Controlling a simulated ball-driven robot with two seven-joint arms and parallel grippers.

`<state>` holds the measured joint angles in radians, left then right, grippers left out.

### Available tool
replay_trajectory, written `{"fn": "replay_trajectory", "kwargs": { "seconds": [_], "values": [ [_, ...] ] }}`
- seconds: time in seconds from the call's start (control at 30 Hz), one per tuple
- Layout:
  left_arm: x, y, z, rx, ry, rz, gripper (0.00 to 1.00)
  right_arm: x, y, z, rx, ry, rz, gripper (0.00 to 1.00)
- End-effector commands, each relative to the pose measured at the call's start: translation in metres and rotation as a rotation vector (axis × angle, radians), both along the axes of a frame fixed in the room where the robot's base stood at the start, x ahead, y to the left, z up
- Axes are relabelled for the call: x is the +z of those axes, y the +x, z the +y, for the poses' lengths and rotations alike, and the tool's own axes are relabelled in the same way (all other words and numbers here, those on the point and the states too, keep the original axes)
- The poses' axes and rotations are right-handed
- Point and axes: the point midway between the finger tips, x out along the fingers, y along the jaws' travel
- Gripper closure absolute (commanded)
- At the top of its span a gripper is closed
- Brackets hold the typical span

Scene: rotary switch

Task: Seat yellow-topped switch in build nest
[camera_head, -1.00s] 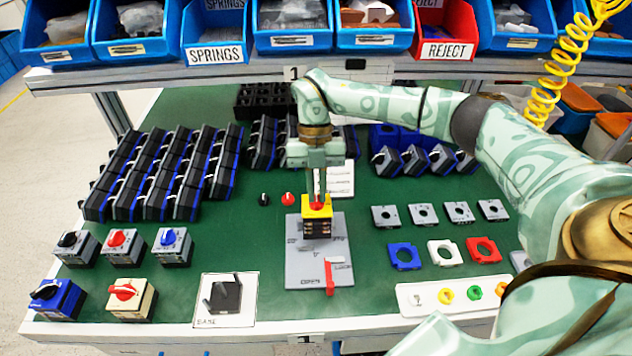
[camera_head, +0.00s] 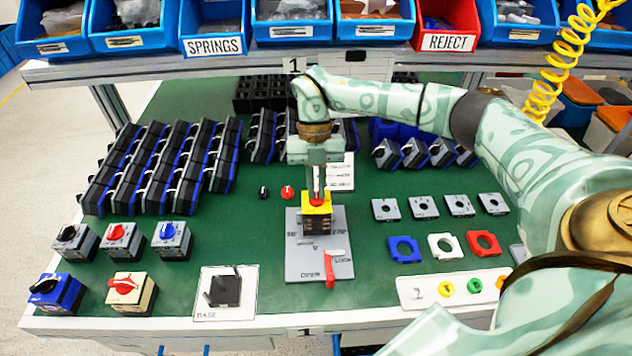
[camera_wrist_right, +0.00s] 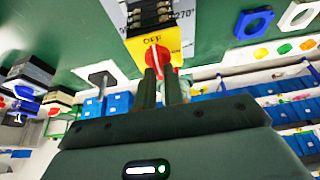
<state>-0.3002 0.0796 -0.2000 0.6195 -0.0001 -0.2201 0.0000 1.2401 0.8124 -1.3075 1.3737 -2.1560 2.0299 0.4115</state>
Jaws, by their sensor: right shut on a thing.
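The yellow-topped switch (camera_head: 317,209) has a yellow plate, a red knob and a dark block body under it. It is upright at the upper part of the grey build nest plate (camera_head: 305,262), which carries a red lever (camera_head: 329,272). My right gripper (camera_head: 317,194) is above it, shut on the red knob. The right wrist view shows the fingers (camera_wrist_right: 158,82) on either side of the red knob and the yellow top (camera_wrist_right: 178,42). Whether the body is fully down in the nest is hidden. My left gripper is not in view.
Several finished switches (camera_head: 122,242) stand at the left. Grey, blue, white and red plates (camera_head: 404,249) lie at the right. Black and red knobs (camera_head: 287,192) lie just left of the gripper.

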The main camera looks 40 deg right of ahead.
Motion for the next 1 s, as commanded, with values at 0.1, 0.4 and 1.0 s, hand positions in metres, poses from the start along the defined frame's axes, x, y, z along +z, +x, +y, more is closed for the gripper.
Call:
{"fn": "replay_trajectory", "kwargs": {
  "seconds": [0.1,0.4,1.0],
  "values": [
    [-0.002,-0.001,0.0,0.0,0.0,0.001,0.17,-0.004,0.0,0.0,0.0,0.001,0.001,1.0],
    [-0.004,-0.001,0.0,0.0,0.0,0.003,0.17,-0.013,0.0,0.0,0.0,0.001,0.0,1.0],
    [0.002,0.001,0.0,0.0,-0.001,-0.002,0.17,0.015,0.01,-0.006,-0.002,-0.001,-0.005,0.65]
  ]
}}
